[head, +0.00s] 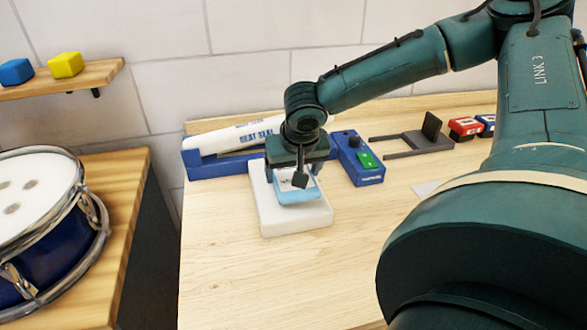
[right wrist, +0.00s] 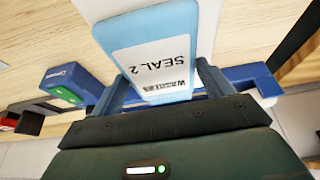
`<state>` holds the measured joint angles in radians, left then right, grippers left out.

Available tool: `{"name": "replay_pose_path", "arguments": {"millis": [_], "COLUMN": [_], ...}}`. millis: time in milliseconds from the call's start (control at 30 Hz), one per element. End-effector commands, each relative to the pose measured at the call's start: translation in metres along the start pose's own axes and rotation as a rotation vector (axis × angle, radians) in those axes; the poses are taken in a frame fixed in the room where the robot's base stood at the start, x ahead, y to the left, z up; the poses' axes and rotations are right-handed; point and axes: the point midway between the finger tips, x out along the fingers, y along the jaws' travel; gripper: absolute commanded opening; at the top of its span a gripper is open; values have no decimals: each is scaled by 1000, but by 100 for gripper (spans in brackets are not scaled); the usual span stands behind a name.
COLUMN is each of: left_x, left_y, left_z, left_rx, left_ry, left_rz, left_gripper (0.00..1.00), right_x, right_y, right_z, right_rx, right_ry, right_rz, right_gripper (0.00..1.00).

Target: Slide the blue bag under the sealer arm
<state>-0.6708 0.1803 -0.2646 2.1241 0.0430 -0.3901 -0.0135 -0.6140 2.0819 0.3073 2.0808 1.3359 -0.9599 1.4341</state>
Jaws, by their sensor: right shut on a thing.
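The blue bag (head: 298,197) has a white label; in the right wrist view the bag (right wrist: 185,92) shows "SEAL 2" on that label. My right gripper (head: 299,178) is shut on it, pointing down over a white block (head: 285,224). Whether the bag touches the block I cannot tell. The sealer's white arm (head: 258,134), marked "HEAT SEAL", lies behind the gripper above a long blue base (head: 212,168), with a gap between them. The bag is in front of the sealer, apart from it. My gripper hides part of the sealer's right end. My left gripper is not in view.
A blue control box (head: 360,168) with a green switch adjoins the sealer's right end. Further right are a dark grey stand (head: 410,144) and red and blue boxes (head: 466,127). A drum (head: 40,225) stands on a separate bench at left. The front bench top is clear.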

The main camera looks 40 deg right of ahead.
Motion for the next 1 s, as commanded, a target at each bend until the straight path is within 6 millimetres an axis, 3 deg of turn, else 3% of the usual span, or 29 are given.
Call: {"name": "replay_pose_path", "arguments": {"millis": [400, 1000], "left_x": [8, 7], "left_y": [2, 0], "left_z": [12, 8], "left_rx": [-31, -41], "left_ry": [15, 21], "left_rz": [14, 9], "left_gripper": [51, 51], "right_x": [27, 38], "right_y": [0, 0], "right_z": [7, -28], "right_rx": [-1, 0], "right_ry": [0, 1], "right_rz": [1, 2], "right_gripper": [56, 56]}}
